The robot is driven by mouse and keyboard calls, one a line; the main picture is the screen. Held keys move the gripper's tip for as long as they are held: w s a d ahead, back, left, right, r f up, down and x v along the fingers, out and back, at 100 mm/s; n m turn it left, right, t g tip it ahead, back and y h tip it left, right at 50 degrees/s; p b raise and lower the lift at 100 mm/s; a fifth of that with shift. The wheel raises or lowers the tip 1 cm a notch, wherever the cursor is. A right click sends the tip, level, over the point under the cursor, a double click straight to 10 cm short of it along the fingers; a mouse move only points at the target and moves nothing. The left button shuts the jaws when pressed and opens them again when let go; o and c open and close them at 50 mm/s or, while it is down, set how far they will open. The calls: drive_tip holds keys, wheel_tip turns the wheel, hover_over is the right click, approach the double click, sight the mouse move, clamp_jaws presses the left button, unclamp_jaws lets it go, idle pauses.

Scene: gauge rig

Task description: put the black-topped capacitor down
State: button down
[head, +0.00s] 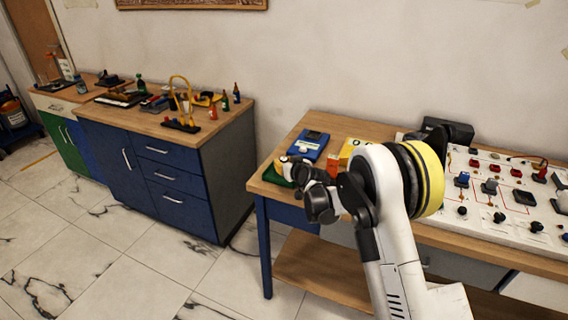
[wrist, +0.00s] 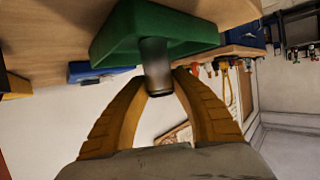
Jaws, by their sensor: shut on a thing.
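The capacitor (wrist: 156,62) is a grey cylinder with a dark end, seen in the wrist view between the two yellow fingers of my gripper (wrist: 161,84). My gripper is shut on it near the dark end. The capacitor's other end meets a green tray or block (wrist: 118,38) in this view; I cannot tell whether it touches it or hangs just clear. In the head view my gripper (head: 297,172) is over the left end of the right-hand table, at the green piece (head: 274,176). The capacitor cannot be made out clearly there.
A blue meter-like box (head: 308,145) lies just behind my gripper on the wooden table (head: 314,120). A yellow item (head: 349,149) stands to its right. A white panel (head: 480,205) with several knobs and parts fills the right side. A blue cabinet (head: 165,175) stands apart at left.

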drive_tip(key=c, duration=1.1)
unclamp_jaws()
drive_tip(key=shift+f, duration=0.15)
drive_tip(key=shift+c, duration=0.2)
drive_tip(key=shift+r, duration=0.25)
drive_tip(key=s+d+r+m+g+h+p, duration=0.1)
drive_tip(key=s+d+r, duration=0.45)
drive_tip(key=s, duration=0.25)
drive_tip(key=s+d+r+g+h+p, duration=0.1)
drive_tip(key=s+d+r, duration=0.3)
drive_tip(key=s+r, duration=0.4)
drive_tip(key=s+d+r+m+p, duration=0.1)
drive_tip(key=s+d+r, duration=0.4)
drive_tip(key=s, duration=0.4)
drive_tip(key=s+d+f+m+g+h, duration=0.1)
drive_tip(key=s+d, duration=0.4)
drive_tip(key=s, duration=0.8)
drive_tip(key=s+d+f+m+g+h, duration=0.1)
drive_tip(key=s+d, duration=0.4)
drive_tip(key=s, duration=0.7)
drive_tip(key=shift+s+d+m+g+h, duration=0.2)
drive_tip(key=shift+s+m+g+h, duration=0.25)
drive_tip(key=shift+g+h, duration=0.35)
